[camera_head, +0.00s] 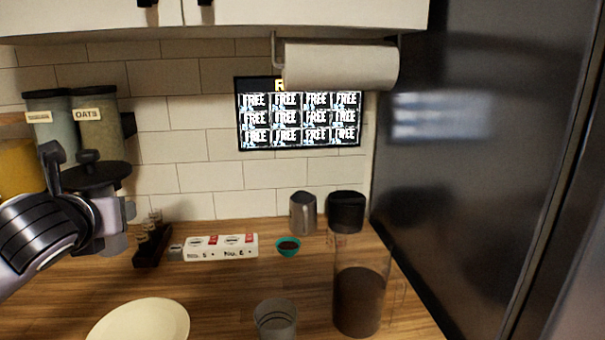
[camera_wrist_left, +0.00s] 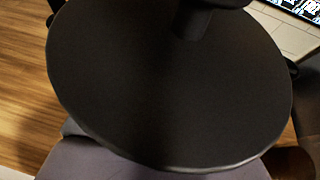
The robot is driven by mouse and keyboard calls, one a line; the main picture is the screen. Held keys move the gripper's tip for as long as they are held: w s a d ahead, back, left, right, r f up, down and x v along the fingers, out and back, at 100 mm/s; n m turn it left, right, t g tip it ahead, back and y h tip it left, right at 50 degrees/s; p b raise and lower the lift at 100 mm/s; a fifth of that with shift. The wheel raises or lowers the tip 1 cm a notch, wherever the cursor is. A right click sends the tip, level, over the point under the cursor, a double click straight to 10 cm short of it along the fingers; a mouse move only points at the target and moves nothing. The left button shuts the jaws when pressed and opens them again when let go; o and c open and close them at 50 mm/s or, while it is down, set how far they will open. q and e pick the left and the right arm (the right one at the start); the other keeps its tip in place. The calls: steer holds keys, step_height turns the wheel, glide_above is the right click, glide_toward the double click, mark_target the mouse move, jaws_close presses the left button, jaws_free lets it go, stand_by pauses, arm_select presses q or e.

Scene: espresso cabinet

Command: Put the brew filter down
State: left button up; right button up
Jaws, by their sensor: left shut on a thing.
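The brew filter (camera_head: 98,176) is a black disc with a knob on top. In the head view it is at the left, in front of the jars and above the counter. My left gripper (camera_head: 122,212) is shut on it, just under the disc; the fingertips are partly hidden. In the left wrist view the filter's black disc (camera_wrist_left: 160,90) fills most of the picture, with a short dark post at its top. It hides the fingers and what is below. My right gripper is not in view.
A clear glass vessel (camera_head: 358,290) with dark contents stands front right. Nearby are a glass cup (camera_head: 276,318), a teal bowl (camera_head: 288,246), a pale plate (camera_head: 140,322), a white power-strip-like box (camera_head: 221,247) and a dark rack (camera_head: 152,246). Bare counter (camera_head: 225,290) shows in the middle.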

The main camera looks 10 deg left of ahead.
arm_select(q)
steer(key=s+d+f+m+h, duration=0.1)
steer(key=s+d+f, duration=0.1)
steer(key=d+f, duration=0.2)
steer(key=s+d+f+m+h, duration=0.2)
steer(key=d+f, duration=0.3)
steer(key=f, duration=0.4)
steer(key=s+d+f+m+t+h, duration=0.1)
steer(key=s+d+f+h, duration=0.1)
steer(key=s+d+f, duration=0.2)
steer(key=shift+s+d+f, duration=0.1)
steer(key=shift+d+f, duration=0.25)
steer(key=shift+f, duration=0.25)
steer(key=shift+s+d+f, duration=0.1)
steer(key=shift+d+f, duration=0.25)
steer(key=shift+f, duration=0.25)
steer(key=shift+w+r, duration=0.1)
